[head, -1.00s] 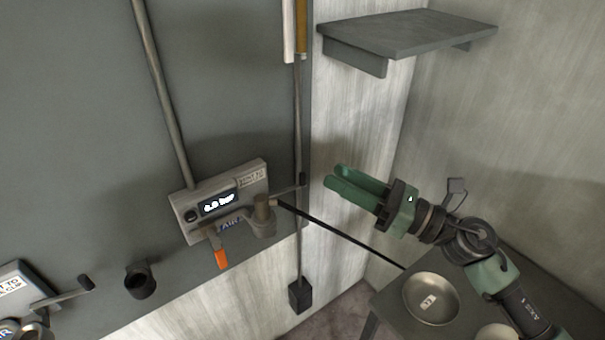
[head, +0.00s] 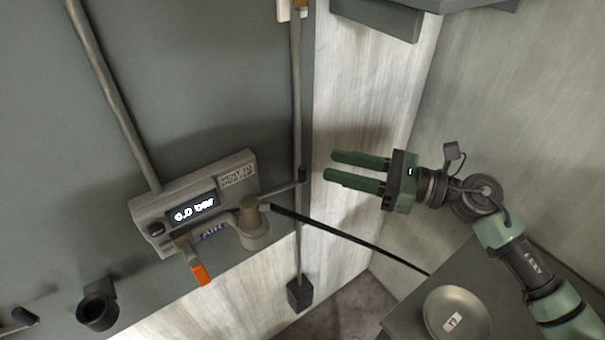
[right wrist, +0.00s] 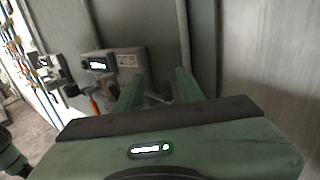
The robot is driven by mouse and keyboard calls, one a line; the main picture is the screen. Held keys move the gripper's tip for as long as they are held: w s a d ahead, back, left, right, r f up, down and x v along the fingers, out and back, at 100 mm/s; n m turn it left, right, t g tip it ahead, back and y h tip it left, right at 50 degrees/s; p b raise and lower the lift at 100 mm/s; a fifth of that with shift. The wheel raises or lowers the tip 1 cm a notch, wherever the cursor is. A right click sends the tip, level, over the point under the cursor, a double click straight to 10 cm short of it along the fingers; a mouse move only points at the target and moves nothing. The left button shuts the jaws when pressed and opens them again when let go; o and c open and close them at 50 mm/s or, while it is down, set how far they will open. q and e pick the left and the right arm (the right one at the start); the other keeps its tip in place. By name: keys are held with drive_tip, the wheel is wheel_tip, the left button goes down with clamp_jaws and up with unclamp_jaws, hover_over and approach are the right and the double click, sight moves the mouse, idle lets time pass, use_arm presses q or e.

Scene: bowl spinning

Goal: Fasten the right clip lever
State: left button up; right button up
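The right clip lever (head: 285,190) is a grey bar with a dark knob (head: 301,174), sticking out to the right from a grey wall unit (head: 185,200) with a lit bar display. The unit also shows in the right wrist view (right wrist: 118,60). My right gripper (head: 331,166) is open and empty, its two green fingers pointing left at the knob, a short gap to its right in the picture. In the right wrist view the open fingers (right wrist: 156,80) point toward the wall near the unit's right side. My left gripper is not in view.
An orange handle (head: 201,274) hangs below the unit, beside a round brown-topped fitting (head: 250,215). A thin black rod (head: 350,237) runs from there to lower right. A vertical pipe (head: 297,110) passes behind the knob. A metal bowl (head: 457,318) sits on a grey table at lower right.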

sight(303, 168)
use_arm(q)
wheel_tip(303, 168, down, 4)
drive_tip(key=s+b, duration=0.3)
use_arm(e)
drive_tip(key=w+a+f+p, duration=0.1)
drive_tip(key=a, duration=0.1)
drive_tip(key=w+a+f+p, duration=0.1)
drive_tip(key=a, duration=0.1)
drive_tip(key=a+f+p, duration=0.1)
drive_tip(key=a+p, duration=0.1)
drive_tip(key=shift+w+a+f, duration=0.15)
drive_tip(key=shift+w+a, duration=0.25)
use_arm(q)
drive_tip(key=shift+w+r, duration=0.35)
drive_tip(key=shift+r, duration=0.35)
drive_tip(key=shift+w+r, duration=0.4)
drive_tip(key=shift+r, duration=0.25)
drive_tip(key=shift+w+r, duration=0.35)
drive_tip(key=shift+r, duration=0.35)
use_arm(e)
drive_tip(key=shift+w+a+f, duration=0.1)
drive_tip(key=shift+a, duration=0.25)
clamp_jaws()
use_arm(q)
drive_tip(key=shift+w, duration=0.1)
